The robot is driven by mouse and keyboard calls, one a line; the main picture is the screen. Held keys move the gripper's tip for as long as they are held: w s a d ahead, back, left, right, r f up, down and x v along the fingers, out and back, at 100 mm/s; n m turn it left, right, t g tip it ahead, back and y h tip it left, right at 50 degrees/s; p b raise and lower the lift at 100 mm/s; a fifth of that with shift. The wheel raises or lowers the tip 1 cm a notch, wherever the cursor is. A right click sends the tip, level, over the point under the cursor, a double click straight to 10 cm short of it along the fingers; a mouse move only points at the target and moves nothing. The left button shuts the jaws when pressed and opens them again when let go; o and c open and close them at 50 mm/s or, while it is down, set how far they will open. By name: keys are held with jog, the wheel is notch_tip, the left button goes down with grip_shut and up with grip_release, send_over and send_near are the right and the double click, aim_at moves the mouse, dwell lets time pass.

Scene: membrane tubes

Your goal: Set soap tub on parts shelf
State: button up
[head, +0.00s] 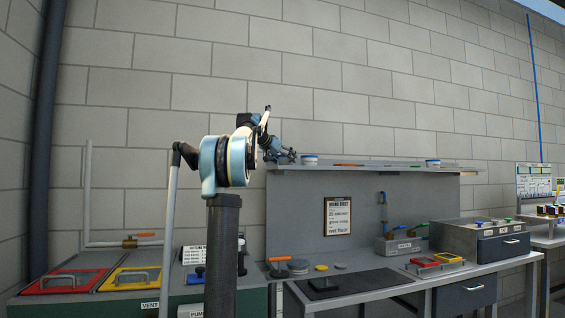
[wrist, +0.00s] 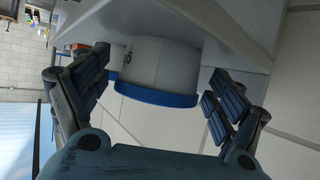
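A white tub with a blue rim (head: 309,159) sits at the left end of the grey parts shelf (head: 375,169) in the head view. The same tub (wrist: 160,72) shows between my fingers in the wrist view, against the shelf board (wrist: 225,30); its dark label is only partly visible. My gripper (head: 287,156) is just left of it. In the wrist view my gripper (wrist: 160,95) is open, with one finger on each side of the tub. A gap shows on the right finger's side; contact on the left is unclear. Which tub holds soap cannot be read.
A similar tub (head: 432,162) stands farther right on the shelf, with small coloured items between. A block wall stands behind the shelf.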

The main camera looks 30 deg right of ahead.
jog(key=shift+r, duration=0.1)
dwell(0.3)
jog(key=v, duration=1.2)
jog(key=shift+s, duration=0.15)
